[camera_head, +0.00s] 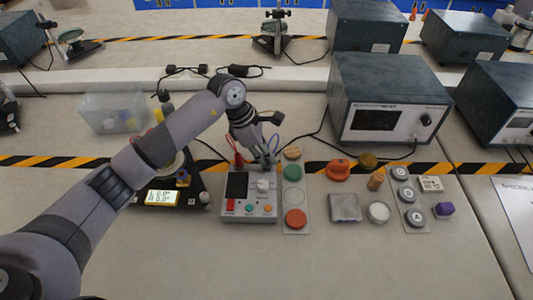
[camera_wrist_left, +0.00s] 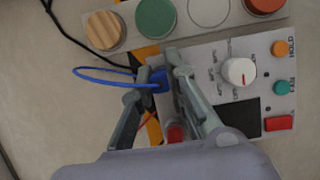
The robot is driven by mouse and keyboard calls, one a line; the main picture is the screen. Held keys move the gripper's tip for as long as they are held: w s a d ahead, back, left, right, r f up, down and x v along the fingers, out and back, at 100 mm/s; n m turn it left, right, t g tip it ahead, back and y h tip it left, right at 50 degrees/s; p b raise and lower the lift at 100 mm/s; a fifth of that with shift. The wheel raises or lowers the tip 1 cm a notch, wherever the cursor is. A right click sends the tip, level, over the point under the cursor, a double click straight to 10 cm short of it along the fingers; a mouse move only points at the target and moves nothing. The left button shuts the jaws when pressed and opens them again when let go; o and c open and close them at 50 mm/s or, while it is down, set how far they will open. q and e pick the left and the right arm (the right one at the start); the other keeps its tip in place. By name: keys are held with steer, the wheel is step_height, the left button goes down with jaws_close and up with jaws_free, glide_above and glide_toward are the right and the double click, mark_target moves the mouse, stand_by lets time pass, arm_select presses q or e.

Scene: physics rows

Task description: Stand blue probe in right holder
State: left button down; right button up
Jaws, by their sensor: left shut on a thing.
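The blue probe (camera_wrist_left: 161,80) is between the fingertips of my left gripper (camera_wrist_left: 162,82), which is shut on it, at the back edge of the grey meter box (camera_head: 250,208). A blue cable (camera_wrist_left: 100,75) loops from it. In the head view my left gripper (camera_head: 268,161) is at the box's back right corner and mostly covers the probe. A red probe (camera_head: 238,158) stands at the box's back left. The right holder is hidden by the gripper, so I cannot tell whether the blue probe is in it. My right gripper is not in view.
A strip with coloured discs (camera_head: 296,219) lies close right of the box. A scale with a lit display (camera_head: 162,198) is to the left, partly under my arm. A large instrument (camera_head: 385,105) stands behind right. The front of the bench is clear.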

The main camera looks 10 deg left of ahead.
arm_select(q)
steer(key=shift+f, duration=0.3)
steer(key=c, duration=1.5)
jaws_free()
steer(key=shift+o, duration=1.1)
steer(key=shift+r, duration=0.15)
steer(key=shift+r+p, duration=1.7)
steer(key=shift+r, duration=1.95)
